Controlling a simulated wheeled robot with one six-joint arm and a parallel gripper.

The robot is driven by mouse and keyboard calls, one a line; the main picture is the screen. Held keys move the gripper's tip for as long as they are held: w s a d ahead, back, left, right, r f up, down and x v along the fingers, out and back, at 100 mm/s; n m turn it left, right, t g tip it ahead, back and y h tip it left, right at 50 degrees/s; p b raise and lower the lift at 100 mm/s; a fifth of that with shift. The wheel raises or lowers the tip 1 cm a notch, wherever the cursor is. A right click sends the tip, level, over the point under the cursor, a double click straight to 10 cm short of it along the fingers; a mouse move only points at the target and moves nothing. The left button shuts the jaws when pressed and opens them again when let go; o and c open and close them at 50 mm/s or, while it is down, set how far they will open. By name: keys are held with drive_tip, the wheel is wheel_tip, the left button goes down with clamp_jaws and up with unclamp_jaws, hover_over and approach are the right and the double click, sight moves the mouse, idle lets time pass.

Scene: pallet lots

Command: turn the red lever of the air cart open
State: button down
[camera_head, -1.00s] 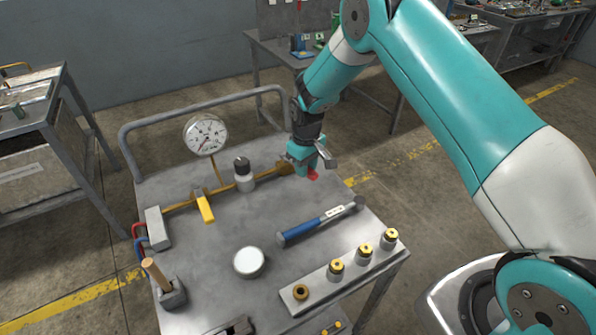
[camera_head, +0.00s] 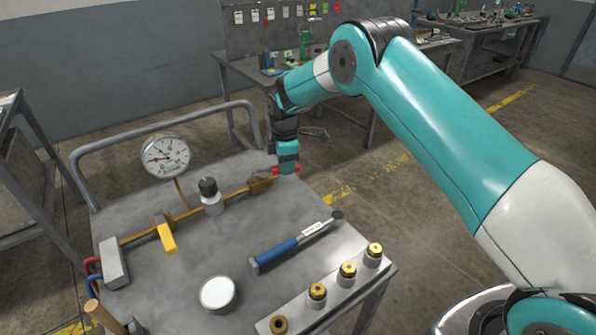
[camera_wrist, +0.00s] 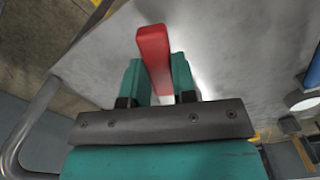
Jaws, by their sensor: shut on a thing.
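The red lever (camera_head: 297,169) is at the far right end of the brass pipe (camera_head: 232,195) on the air cart (camera_head: 215,250). My gripper (camera_head: 287,164) reaches down over the cart's far right edge and is shut on the lever. Red shows on both sides of the fingers. In the wrist view, the red lever (camera_wrist: 153,52) stands between the two teal fingers (camera_wrist: 155,85), its near end hidden by the gripper. The brass valve body (camera_head: 260,185) is just left of the gripper.
A grey rail (camera_head: 160,127) runs along the back.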

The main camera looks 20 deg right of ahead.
drive_tip(key=w+n+b, duration=0.1)
drive_tip(key=w+n, duration=0.1)
drive_tip(key=n, duration=0.1)
drive_tip(key=shift+w, duration=0.15)
drive_tip(key=shift+w+a+n, duration=0.2)
drive_tip(key=shift+w+n, duration=0.3)
drive_tip(key=shift+n, duration=0.2)
drive_tip(key=shift+r, duration=0.1)
drive_tip(key=c, duration=0.9)
unclamp_jaws()
wheel_tip(320, 180, up, 17)
drive_tip(key=shift+r+b, duration=0.2)
drive_tip(key=shift+b, duration=0.55)
